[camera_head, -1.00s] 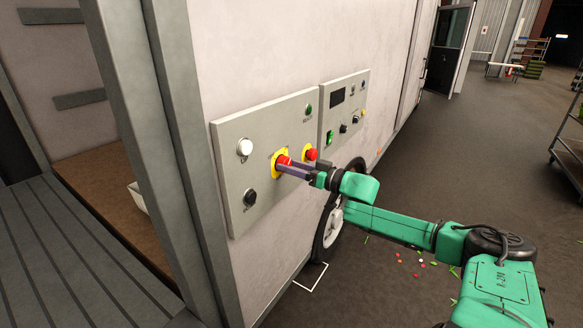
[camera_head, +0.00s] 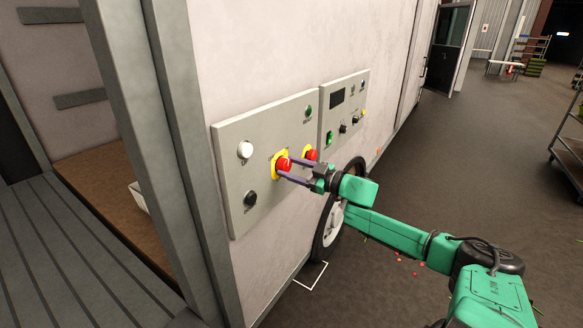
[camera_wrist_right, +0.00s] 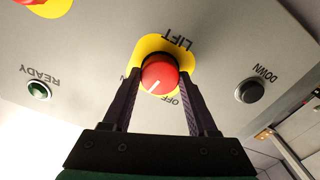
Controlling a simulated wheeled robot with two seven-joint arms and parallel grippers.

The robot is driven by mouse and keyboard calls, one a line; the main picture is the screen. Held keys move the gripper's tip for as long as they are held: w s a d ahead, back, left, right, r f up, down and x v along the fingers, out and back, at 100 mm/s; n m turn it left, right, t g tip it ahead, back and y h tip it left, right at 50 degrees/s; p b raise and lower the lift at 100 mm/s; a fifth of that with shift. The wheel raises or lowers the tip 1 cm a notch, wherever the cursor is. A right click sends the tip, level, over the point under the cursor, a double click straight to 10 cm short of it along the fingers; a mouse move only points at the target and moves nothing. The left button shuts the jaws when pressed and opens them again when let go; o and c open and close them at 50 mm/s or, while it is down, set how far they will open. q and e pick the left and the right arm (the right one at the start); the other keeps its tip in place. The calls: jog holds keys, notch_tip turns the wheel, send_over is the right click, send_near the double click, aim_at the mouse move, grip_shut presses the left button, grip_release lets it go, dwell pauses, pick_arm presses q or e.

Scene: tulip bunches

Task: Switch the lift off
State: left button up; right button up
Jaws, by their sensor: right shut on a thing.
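The lift switch is a red round knob (camera_head: 284,164) on a yellow plate, on the grey control panel (camera_head: 231,183). In the right wrist view the knob (camera_wrist_right: 160,74) has a white mark, with LIFT, OFF and a partly hidden label ending in N around it. My right gripper (camera_head: 287,169) is shut on the knob, one finger on each side. Its fingers also flank the knob in the right wrist view (camera_wrist_right: 161,80). The white mark slants between the fingers; its exact setting is hard to read. My left gripper is not in view.
A second red knob (camera_head: 311,155) sits close to the right of my gripper. A white button (camera_head: 245,149), a black DOWN button (camera_head: 250,198) and a green READY lamp (camera_head: 308,110) share the panel. Another panel (camera_head: 345,105) adjoins on the right.

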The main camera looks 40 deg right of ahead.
jog(key=n, duration=0.2)
jog(key=shift+f+n, duration=0.1)
jog(key=shift+n, duration=0.3)
jog(key=n+b, duration=0.1)
jog(key=n, duration=0.1)
jog(key=shift+n, duration=0.4)
jog(key=n+b, duration=0.1)
jog(key=n, duration=0.2)
jog(key=shift+f+b, duration=0.1)
jog(key=shift+b, duration=0.25)
jog(key=shift+n+b, duration=0.6)
jog(key=shift+n, duration=0.7)
jog(key=o, duration=1.4)
jog(key=shift+s, duration=0.1)
